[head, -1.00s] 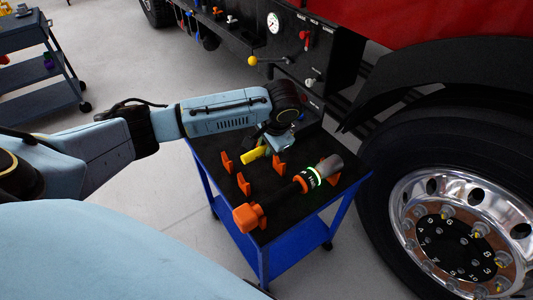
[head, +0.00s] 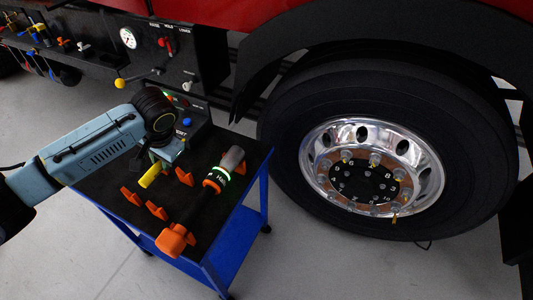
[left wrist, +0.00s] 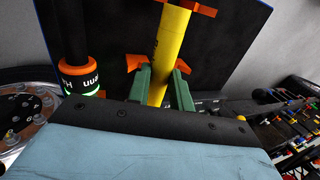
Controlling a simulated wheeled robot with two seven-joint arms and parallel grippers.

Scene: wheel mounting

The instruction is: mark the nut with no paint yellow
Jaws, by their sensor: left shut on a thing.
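My left gripper (head: 166,157) is over the far part of the cart top. It is shut on a yellow paint marker (head: 151,174), whose yellow body (left wrist: 171,45) stands between the green fingers in the left wrist view. The wheel (head: 372,165) is to the right, apart from the gripper. Its hub carries numbered nuts in a ring. Some nuts, such as the one at the top (head: 346,156), show yellow marks. Which nut has no paint is too small to tell. My right gripper is not in view.
A blue cart (head: 233,252) with a black top holds orange holders (head: 157,210) and a black and orange tool (head: 206,197) with a green glowing ring. The red truck's control panel (head: 165,45) is behind it. Grey floor is clear in front of the wheel.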

